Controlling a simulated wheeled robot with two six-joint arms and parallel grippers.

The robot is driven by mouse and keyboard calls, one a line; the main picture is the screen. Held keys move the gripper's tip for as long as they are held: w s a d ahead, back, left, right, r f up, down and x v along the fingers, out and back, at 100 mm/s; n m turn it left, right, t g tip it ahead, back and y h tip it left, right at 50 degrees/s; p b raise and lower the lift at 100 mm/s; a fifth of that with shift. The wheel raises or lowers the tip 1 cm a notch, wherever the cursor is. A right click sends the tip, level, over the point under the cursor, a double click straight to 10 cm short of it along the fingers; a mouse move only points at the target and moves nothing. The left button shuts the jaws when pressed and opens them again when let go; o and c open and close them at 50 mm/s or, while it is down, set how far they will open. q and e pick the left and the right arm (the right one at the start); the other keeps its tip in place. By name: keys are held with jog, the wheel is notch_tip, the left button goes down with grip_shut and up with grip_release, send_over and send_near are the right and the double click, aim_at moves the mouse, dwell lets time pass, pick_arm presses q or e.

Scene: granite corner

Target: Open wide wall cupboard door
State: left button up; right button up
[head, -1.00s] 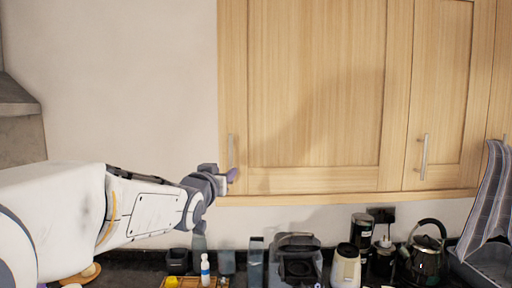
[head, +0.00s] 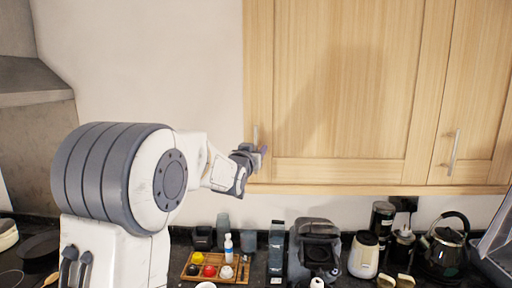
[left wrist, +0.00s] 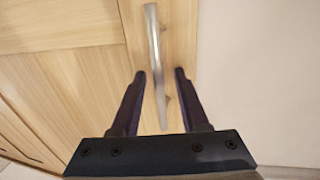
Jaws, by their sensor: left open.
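The wide wall cupboard door (head: 350,90) is light wood and shut flush in its frame. Its slim upright metal handle (head: 255,135) is near the door's lower left corner; the handle also shows in the left wrist view (left wrist: 153,35). My left gripper (head: 260,157) is at the lower end of this handle, partly hiding it. In the left wrist view its two dark fingers (left wrist: 159,73) are open, one on each side of the handle's lower part, with gaps visible. My right gripper is in neither view.
A second cupboard door (head: 478,90) with its own handle (head: 453,153) is at the right. The counter below holds a wooden tray (head: 190,276), a coffee machine (head: 317,252), a jar (head: 364,255) and a kettle (head: 447,250). Bare wall (head: 160,70) lies left of the cupboard.

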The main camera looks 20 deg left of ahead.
pick_arm(q)
jog(key=shift+c, duration=0.3)
grip_shut()
dwell(1.1)
